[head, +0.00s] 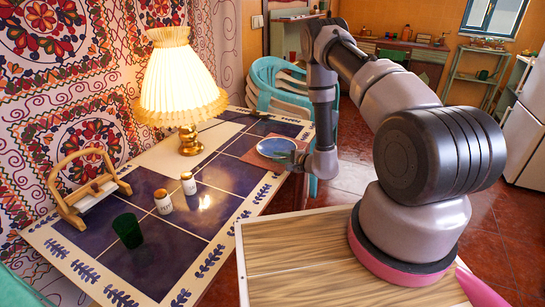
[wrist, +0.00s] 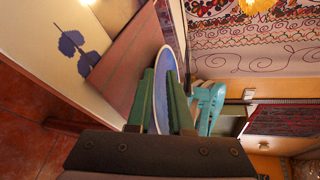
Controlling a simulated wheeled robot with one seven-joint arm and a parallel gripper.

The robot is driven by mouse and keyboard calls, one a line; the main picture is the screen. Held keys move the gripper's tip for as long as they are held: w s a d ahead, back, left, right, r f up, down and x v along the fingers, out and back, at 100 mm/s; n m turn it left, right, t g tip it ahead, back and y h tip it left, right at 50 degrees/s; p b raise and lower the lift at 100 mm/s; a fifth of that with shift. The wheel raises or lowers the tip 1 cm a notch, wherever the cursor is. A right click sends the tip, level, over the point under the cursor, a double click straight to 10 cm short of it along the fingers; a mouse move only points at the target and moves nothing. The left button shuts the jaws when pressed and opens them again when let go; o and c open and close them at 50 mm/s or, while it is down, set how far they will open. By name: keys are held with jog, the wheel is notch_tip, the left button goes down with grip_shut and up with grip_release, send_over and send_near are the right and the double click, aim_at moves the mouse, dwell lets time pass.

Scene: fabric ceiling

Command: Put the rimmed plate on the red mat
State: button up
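My gripper (head: 306,160) is at the plate's right side. In the wrist view the plate (wrist: 162,92) appears nearly edge-on between my two green fingers (wrist: 163,98), one on each side of its near rim. The gripper looks shut on it. The reddish mat (wrist: 128,62) lies to the left there, seemingly a little apart from the plate. The exact gap is hard to tell.
On the dark-tiled table stand a pleated lamp (head: 180,85), two white jars (head: 163,201), a green cup (head: 128,230) and a wooden holder (head: 85,190). Stacked teal and white chairs (head: 275,85) stand behind the table's far end, close to my gripper.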

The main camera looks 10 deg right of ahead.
jog(key=v, duration=0.8)
jog(key=a+r+n+g+y, duration=0.2)
jog(key=a+r+y, duration=0.15)
jog(key=r, duration=0.45)
jog(key=a+r+n+g+y, duration=0.15)
jog(key=a+r, duration=0.25)
jog(key=r, duration=0.4)
jog(key=s+a+r+n+g+y, duration=0.1)
jog(key=s+a+r+n+g, duration=0.2)
jog(key=r, duration=0.5)
jog(key=s+a+r+n+g, duration=0.1)
jog(key=s+r+n+g, duration=0.1)
jog(key=s+r+g, duration=0.4)
jog(key=s+d+r+n+h, duration=0.2)
jog(key=s+r+n+h, duration=0.15)
jog(key=s+r, duration=0.55)
jog(key=s+d+r+m+t+h, duration=0.1)
jog(key=s+d+r+t+h, duration=0.6)
jog(key=d, duration=0.4)
notch_tip(320, 180, up, 2)
jog(key=shift+s+d+r+h, duration=0.15)
jog(key=shift+s+d+h, duration=0.05)
jog(key=shift+h, duration=0.65)
jog(key=shift+a, duration=0.1)
